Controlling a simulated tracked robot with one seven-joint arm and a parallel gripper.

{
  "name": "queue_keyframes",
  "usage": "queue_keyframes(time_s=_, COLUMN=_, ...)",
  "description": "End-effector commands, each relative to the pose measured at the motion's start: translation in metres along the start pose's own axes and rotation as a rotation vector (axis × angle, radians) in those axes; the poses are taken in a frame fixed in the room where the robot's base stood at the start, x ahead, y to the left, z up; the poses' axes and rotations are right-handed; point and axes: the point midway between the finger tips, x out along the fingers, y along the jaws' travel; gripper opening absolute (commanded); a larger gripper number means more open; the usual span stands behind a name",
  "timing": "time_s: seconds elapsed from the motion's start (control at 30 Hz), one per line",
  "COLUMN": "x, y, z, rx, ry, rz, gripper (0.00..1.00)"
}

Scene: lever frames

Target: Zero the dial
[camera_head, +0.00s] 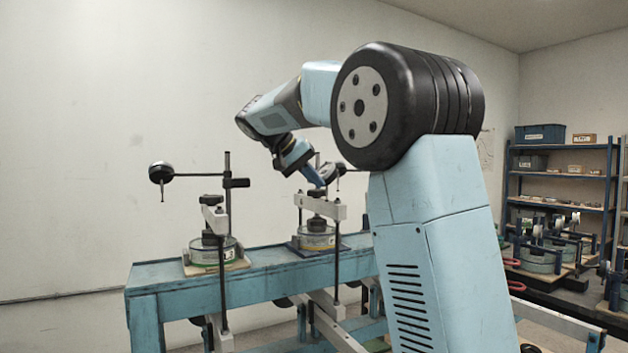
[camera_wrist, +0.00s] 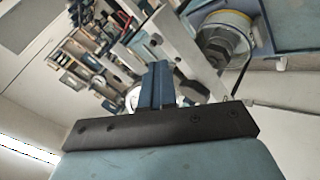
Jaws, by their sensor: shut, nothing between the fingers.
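Two dial gauges show on stands in the head view. The left dial gauge (camera_head: 161,173) is a dark round body on a horizontal arm, with a thin stem pointing down. The second dial gauge (camera_head: 336,170) is on the right frame, partly hidden behind my gripper (camera_head: 318,188). My gripper is shut and empty, pointing down beside that gauge and above the right frame's white crossbar (camera_head: 319,207). In the wrist view my fingers (camera_wrist: 157,82) are closed together, and a pale round dial face (camera_wrist: 133,97) is partly hidden behind them. Its needle cannot be read.
Both frames stand on a blue bench (camera_head: 160,275), each with a round pot (camera_head: 317,238) clamped under a crossbar. Upright rods and lever bars (camera_head: 338,338) reach below the bench edge. A shelf rack (camera_head: 560,177) stands at the far right. The wall behind is bare.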

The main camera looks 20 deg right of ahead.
Motion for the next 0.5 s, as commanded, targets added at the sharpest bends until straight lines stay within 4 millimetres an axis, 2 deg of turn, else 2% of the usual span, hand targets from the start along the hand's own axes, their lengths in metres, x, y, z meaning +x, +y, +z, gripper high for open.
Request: queue_keyframes(time_s=0.5, x=-0.0030, y=-0.0024, z=0.0061, rx=0.002, ry=0.005, rz=0.000, gripper=0.00)
